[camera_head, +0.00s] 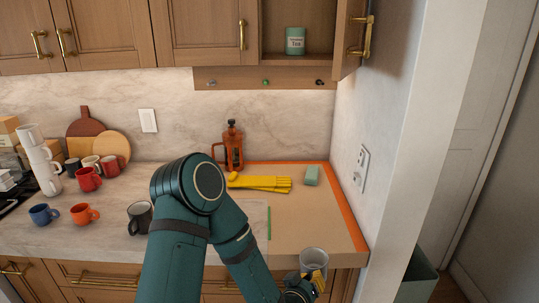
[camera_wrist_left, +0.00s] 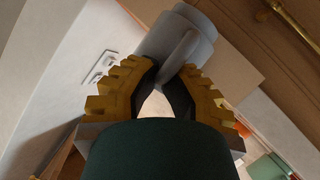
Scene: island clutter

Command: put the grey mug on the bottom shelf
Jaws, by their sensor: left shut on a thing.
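The grey mug (camera_head: 313,260) is at the front right edge of the counter in the head view, appearing upright with its mouth up. My left gripper (camera_head: 316,279) is shut on it. In the left wrist view the yellow-padded fingers (camera_wrist_left: 168,82) close on the handle side of the grey mug (camera_wrist_left: 190,33). My right gripper is not in view.
The cabinet door (camera_head: 350,35) stands open at right. A dark mug (camera_head: 140,216), an orange mug (camera_head: 84,213) and a blue mug (camera_head: 43,213) stand left on the counter.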

